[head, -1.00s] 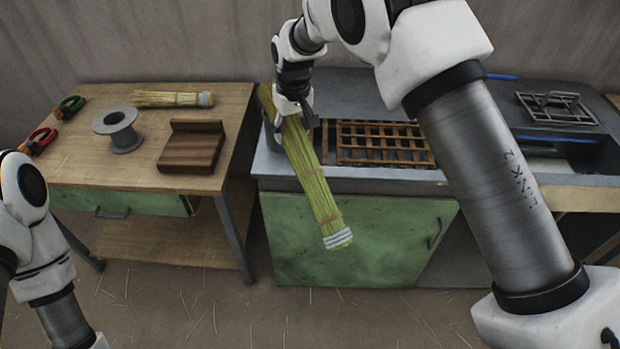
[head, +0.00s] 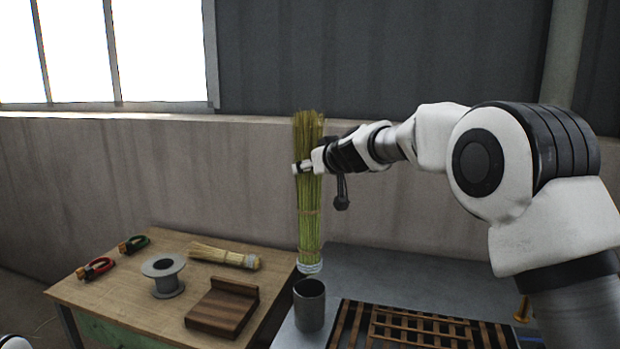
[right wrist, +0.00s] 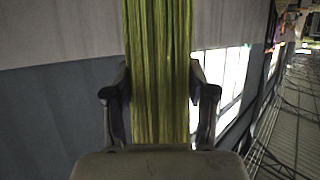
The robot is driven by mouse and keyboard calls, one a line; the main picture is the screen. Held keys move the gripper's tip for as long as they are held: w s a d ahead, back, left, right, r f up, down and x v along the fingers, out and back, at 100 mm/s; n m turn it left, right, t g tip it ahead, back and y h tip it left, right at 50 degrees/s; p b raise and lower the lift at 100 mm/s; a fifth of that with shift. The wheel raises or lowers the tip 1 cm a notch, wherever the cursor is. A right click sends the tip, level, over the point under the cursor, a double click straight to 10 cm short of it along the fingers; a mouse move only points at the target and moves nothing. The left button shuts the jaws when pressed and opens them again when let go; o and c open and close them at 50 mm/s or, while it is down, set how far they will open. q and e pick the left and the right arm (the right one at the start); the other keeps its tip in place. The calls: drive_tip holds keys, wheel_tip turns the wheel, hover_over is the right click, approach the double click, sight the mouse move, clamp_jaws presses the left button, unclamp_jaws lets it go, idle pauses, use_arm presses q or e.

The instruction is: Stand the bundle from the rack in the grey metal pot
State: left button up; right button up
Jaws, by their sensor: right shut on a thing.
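The bundle (head: 309,215) of green-yellow stalks is nearly upright in the head view, its white-bound end down and its loose tips up. My right gripper (head: 306,168) is shut on its upper part. In the right wrist view, the bundle (right wrist: 158,50) runs between the two fingers of the gripper (right wrist: 161,100). The grey metal pot (head: 309,308) stands on the grey counter. The bundle's lower end shows just above the pot's rim, apart from it in the picture; whether it is directly over the opening I cannot tell. The wooden rack (head: 415,328) is empty. My left gripper is out of view.
The counter (head: 375,268) behind the rack is clear.

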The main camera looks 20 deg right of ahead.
wheel_tip(320, 180, down, 4)
drive_tip(key=b, duration=0.3)
drive_tip(key=shift+d+f, duration=0.1)
drive_tip(key=shift+f, duration=0.1)
wheel_tip(320, 180, down, 9)
drive_tip(key=b, duration=1)
drive_tip(key=shift+r, duration=0.1)
drive_tip(key=o, duration=1.4)
drive_tip(key=shift+s, duration=0.1)
approach(315, 218)
drive_tip(key=shift+s+r, duration=0.1)
drive_tip(key=shift+s, duration=0.15)
